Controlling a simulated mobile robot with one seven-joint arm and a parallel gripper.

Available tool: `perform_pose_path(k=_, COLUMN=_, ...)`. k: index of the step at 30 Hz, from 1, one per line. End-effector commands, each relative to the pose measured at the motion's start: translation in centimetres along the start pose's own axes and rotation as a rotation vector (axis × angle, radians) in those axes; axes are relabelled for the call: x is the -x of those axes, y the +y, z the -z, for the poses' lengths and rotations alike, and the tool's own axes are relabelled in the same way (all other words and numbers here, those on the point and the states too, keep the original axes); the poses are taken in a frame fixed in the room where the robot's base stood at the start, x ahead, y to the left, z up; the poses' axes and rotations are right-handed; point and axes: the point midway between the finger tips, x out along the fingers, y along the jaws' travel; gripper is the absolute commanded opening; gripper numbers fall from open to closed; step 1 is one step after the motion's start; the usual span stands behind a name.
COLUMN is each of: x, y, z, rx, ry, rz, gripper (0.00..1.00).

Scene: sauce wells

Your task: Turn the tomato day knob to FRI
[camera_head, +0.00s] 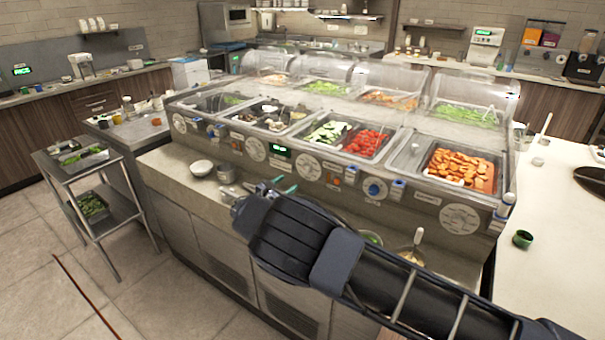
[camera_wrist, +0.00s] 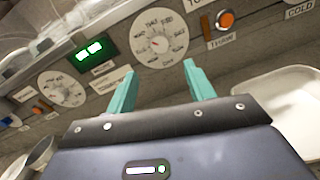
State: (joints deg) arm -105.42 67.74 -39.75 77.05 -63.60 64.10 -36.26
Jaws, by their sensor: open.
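My gripper, also in the head view (camera_head: 278,187), is open and empty. Its teal fingers point at the panel, with the dial beyond and between their tips, seemingly apart from it.
A green-lit display (camera_wrist: 95,52) and another white dial (camera_wrist: 62,88) are left of the central dial. An orange knob (camera_wrist: 225,20) is to its right. A white container (camera_wrist: 285,110) is at right. A white bowl (camera_head: 201,167) and metal cup (camera_head: 226,173) stand on the ledge.

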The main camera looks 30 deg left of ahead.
Motion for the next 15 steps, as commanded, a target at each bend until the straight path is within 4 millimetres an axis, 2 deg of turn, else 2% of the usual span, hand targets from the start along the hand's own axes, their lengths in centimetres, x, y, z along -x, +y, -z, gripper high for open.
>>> perform_pose_path(k=5, x=-1.9, y=-0.1, z=0.0, rx=0.000, ry=-0.002, rz=0.002, gripper=0.53)
perform_pose_path(k=15, x=-7.5, y=0.0, z=-0.1, rx=0.000, ry=-0.001, rz=0.001, gripper=0.53)
